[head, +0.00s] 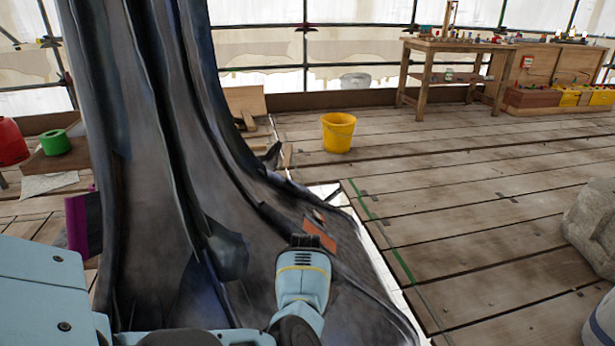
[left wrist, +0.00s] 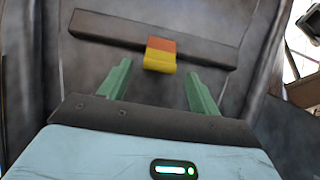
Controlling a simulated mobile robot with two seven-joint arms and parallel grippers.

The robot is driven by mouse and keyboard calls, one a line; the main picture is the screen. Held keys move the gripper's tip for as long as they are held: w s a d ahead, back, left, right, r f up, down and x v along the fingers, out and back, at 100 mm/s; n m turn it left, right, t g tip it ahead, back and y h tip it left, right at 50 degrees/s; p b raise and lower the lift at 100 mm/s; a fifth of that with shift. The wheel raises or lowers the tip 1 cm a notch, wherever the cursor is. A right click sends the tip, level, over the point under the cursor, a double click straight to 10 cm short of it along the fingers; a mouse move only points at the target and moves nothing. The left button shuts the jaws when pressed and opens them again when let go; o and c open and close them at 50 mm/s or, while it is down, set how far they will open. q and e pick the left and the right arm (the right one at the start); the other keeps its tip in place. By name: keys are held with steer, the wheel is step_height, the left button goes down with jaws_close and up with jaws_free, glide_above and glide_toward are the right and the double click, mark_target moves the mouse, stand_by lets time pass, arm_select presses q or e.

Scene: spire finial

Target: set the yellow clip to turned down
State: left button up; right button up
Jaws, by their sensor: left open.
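In the left wrist view a small clip lies across a dark grey bar (left wrist: 105,30). It has an orange upper part (left wrist: 161,45) and a yellow lower part (left wrist: 160,63) at the bar's lower edge. I cannot tell whether the yellow part stands out or lies flat. My left gripper (left wrist: 157,79) is open and empty, its green fingers apart on either side just below the clip. In the head view its light blue hand (head: 303,277) is over the grey spire covering (head: 150,230), and its fingers are hidden. My right gripper is not in view.
An orange patch (head: 320,235) shows just beyond the hand; I cannot tell whether it is the clip. A purple piece (head: 78,222) is at the left. A yellow bucket (head: 338,132), a workbench (head: 455,47) and a stone block (head: 592,228) stand farther off on open planks.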

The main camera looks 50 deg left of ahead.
arm_select(q)
step_height(320, 180, down, 3)
steer(key=shift+r+b, duration=0.15)
steer(key=shift+b, duration=0.3)
steer(key=shift+f, duration=0.5)
